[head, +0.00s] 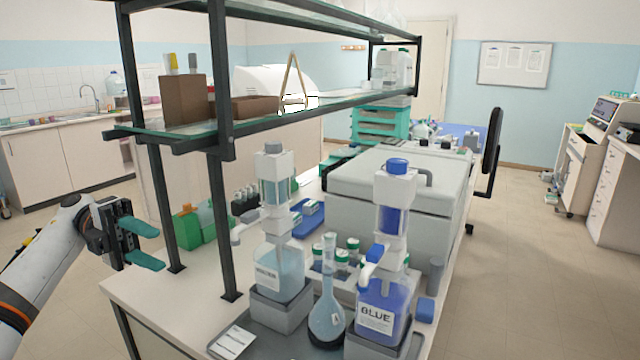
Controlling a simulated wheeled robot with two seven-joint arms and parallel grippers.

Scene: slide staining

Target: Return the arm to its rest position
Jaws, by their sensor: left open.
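My left gripper (146,245) is at the left of the head view, with its arm coming in from the left edge. Its two green fingers are apart with nothing between them. It is beside the left end of the bench (140,290), left of the dark shelf posts, and touches nothing that I can see. My right gripper is not in view.
A dark shelf frame (222,200) stands on the bench close to my left gripper. Two dispenser bottles, one pale (280,268) and one labelled BLUE (383,305), a flask (327,312) and a grey-white machine (395,190) stand on it.

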